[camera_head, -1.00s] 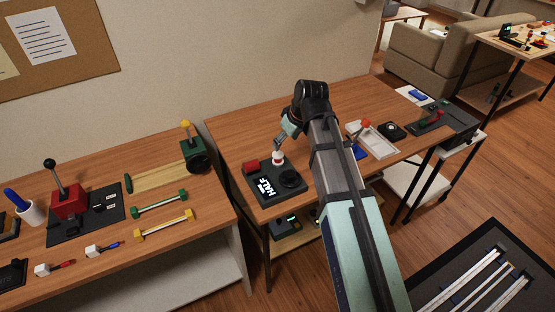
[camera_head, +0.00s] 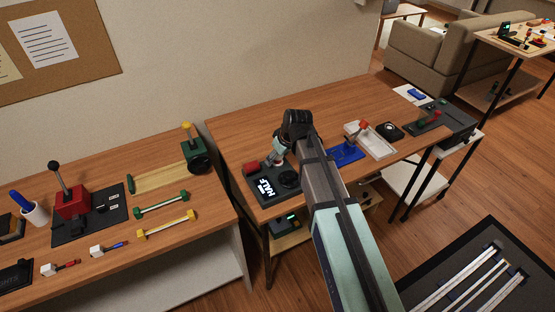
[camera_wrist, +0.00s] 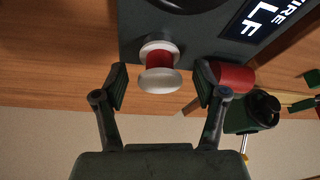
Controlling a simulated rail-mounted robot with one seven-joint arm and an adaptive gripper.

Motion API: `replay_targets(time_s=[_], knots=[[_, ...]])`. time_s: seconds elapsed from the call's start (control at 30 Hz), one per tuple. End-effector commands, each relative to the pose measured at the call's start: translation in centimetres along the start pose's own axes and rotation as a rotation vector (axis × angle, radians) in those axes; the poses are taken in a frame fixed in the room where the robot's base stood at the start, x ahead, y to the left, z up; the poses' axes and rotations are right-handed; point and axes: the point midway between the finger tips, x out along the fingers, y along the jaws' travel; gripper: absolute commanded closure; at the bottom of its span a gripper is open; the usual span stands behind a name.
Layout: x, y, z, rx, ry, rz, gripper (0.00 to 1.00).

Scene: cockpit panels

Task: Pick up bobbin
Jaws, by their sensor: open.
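The bobbin (camera_wrist: 158,80) is a small spool with white flanges and a red middle, standing at the edge of a dark box (camera_wrist: 133,40) in the wrist view. My gripper (camera_wrist: 161,76) is open, with one finger on each side of the bobbin and a visible gap on both sides. The right finger is close to a red cylinder (camera_wrist: 234,76). In the head view my gripper (camera_head: 272,161) is over the back of the dark box (camera_head: 261,195) with the lit "HALF" display, and the arm hides the bobbin there.
The box stands on a wooden table (camera_head: 235,130). To the right are a blue part (camera_head: 346,155), a white tray (camera_head: 378,147) and a black device (camera_head: 390,130). A second table on the left holds a red lever box (camera_head: 72,204) and dumbbell-like parts. The table's back left is clear.

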Motion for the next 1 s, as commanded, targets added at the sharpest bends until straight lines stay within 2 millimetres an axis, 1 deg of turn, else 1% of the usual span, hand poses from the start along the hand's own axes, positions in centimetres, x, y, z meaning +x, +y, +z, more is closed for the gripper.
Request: replay_targets(time_s=[0.13, 0.43, 0.47, 0.5, 0.57, 0.6, 0.63, 1.0], knots=[[1.2, 0.0, 0.0, 0.000, -0.001, -0.001, 0.29], [1.6, 0.0, 0.0, 0.000, 0.000, 0.000, 0.29], [1.6, 0.0, 0.0, 0.000, 0.000, 0.000, 0.36], [1.6, 0.0, 0.0, 0.000, 0.000, 0.000, 0.50], [1.6, 0.0, 0.0, 0.000, 0.000, 0.000, 0.71], [1.6, 0.0, 0.0, 0.000, 0.000, 0.000, 0.85], [1.6, 0.0, 0.0, 0.000, 0.000, 0.000, 0.94], [1.5, 0.0, 0.0, 0.000, 0.000, 0.000, 0.95]])
